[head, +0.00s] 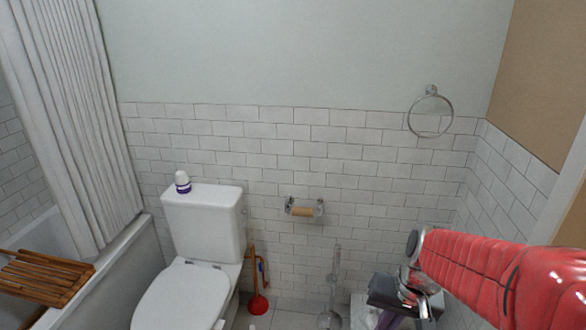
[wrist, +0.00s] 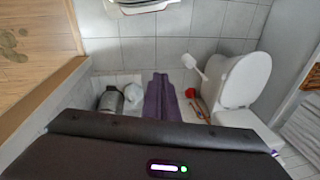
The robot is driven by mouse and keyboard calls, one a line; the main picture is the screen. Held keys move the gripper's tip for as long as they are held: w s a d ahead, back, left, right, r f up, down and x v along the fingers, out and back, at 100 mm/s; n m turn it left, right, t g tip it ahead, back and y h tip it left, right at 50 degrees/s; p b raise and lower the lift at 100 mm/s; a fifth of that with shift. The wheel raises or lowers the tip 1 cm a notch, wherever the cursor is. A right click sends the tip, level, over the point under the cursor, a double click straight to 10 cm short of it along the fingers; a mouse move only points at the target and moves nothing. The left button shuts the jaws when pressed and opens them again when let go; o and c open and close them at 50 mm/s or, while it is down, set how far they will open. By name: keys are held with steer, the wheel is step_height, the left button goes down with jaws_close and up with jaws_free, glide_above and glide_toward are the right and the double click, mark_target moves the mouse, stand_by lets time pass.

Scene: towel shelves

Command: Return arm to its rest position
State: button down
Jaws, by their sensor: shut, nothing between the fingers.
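My red arm (head: 500,280) reaches in from the lower right in the head view. At its end my dark gripper (head: 388,319) hangs downward near the tiled wall, its purple fingers partly cut off by the bottom edge. In the wrist view the purple fingers (wrist: 163,90) of my gripper lie side by side, shut with nothing between them, above the pale floor. The dark body behind them fills the bottom of that view. No object is held.
The toilet (head: 205,240) stands left, with a white-and-purple bottle (head: 182,182) on its tank. A red plunger (head: 258,304) and toilet brush (head: 335,265) stand beside it. A towel ring (head: 430,115) hangs on the wall.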

steer(key=s+a+r+n+t+h, duration=0.1)
steer(key=s+a+r+n+t, duration=0.2)
steer(key=s+r, duration=0.5)
step_height(320, 180, up, 3)
steer(key=shift+s+r+t, duration=0.1)
steer(key=shift+s+t, duration=0.1)
steer(key=shift+t, duration=0.4)
steer(key=shift+a, duration=0.1)
stand_by(0.7)
